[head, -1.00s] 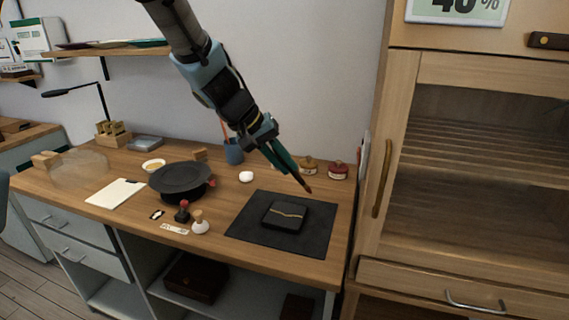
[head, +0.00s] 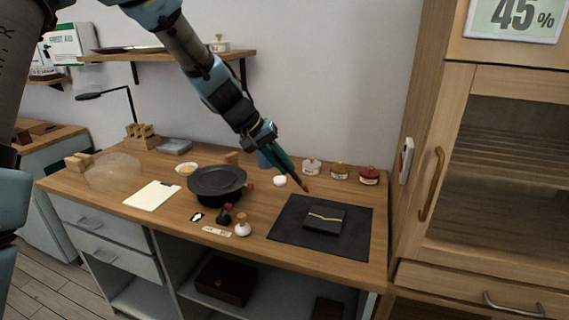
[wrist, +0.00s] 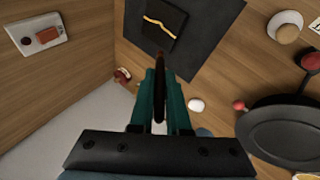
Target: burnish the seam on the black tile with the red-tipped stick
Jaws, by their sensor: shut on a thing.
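The black tile (head: 324,220) lies flat on a dark mat (head: 286,238) at the right of the desk, with a thin gold seam (head: 324,217) across its top. In the wrist view the tile (wrist: 148,38) and its gold seam (wrist: 160,25) lie beyond the stick's tip. My gripper (head: 285,165) has teal fingers and is shut on a dark, red-brown-tipped stick (wrist: 159,90). The stick's tip (head: 305,187) points down, and in the head view appears to the upper left of the tile. It looks apart from the seam; its exact height is hard to tell.
A black round pan (head: 217,183) stands left of the mat. A stamp (head: 226,214) and a white, wooden-topped bottle (head: 242,226) stand near the front edge. Several small lidded jars, including a red one (head: 369,176), line the back. A tall wooden cabinet (head: 480,180) bounds the right side.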

